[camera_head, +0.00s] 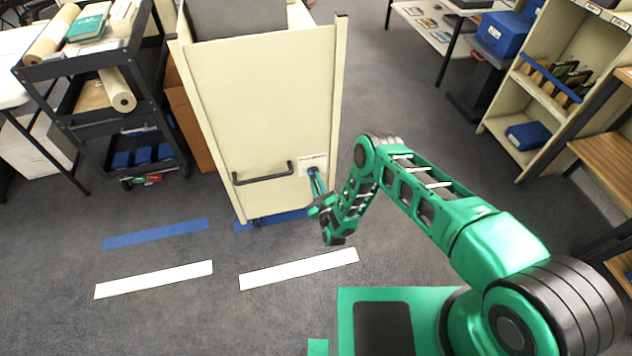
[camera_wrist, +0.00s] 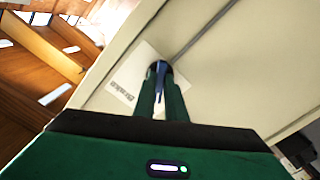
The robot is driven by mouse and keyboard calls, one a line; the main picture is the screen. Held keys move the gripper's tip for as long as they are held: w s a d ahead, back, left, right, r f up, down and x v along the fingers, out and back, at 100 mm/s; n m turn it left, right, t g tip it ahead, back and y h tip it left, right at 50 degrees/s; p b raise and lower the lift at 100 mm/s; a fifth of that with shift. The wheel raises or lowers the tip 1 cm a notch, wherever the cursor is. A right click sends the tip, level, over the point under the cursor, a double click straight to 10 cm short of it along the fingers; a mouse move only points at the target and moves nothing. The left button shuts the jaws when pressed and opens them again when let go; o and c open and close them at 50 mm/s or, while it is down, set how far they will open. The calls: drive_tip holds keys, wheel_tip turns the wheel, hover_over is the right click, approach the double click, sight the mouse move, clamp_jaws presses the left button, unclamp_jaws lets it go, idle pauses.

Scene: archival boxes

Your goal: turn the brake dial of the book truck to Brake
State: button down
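The book truck (camera_head: 265,100) is a cream, upright cart with a black handle (camera_head: 262,178) on the end panel facing me. The blue brake dial (camera_wrist: 158,70) sits on a white plate (camera_wrist: 130,88) printed "Brake" in the wrist view. The plate also shows right of the handle in the head view (camera_head: 312,160). My gripper (camera_wrist: 160,80) reaches the dial, with its two green fingers close together on either side of the blue knob. It appears shut on the dial. The fingers hide part of the dial, and its exact pointer setting is hard to read.
A black cart (camera_head: 105,95) with paper rolls and blue boxes stands left of the truck. Shelving (camera_head: 560,90) with a blue box stands at the right. Blue (camera_head: 155,233) and white (camera_head: 153,279) strips mark the floor. Open carpet lies between truck and shelving.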

drive_tip(key=shift+m, duration=0.3)
drive_tip(key=shift+d+f+m, duration=0.1)
drive_tip(key=shift+d+m, duration=0.05)
drive_tip(key=shift+m, duration=3.2)
drive_tip(key=shift+d+m, duration=0.1)
drive_tip(key=shift+m, duration=3.25)
drive_tip(key=shift+d, duration=0.1)
drive_tip(key=c, duration=2)
unclamp_jaws()
drive_tip(key=shift+o, duration=1)
drive_tip(key=shift+a, duration=0.2)
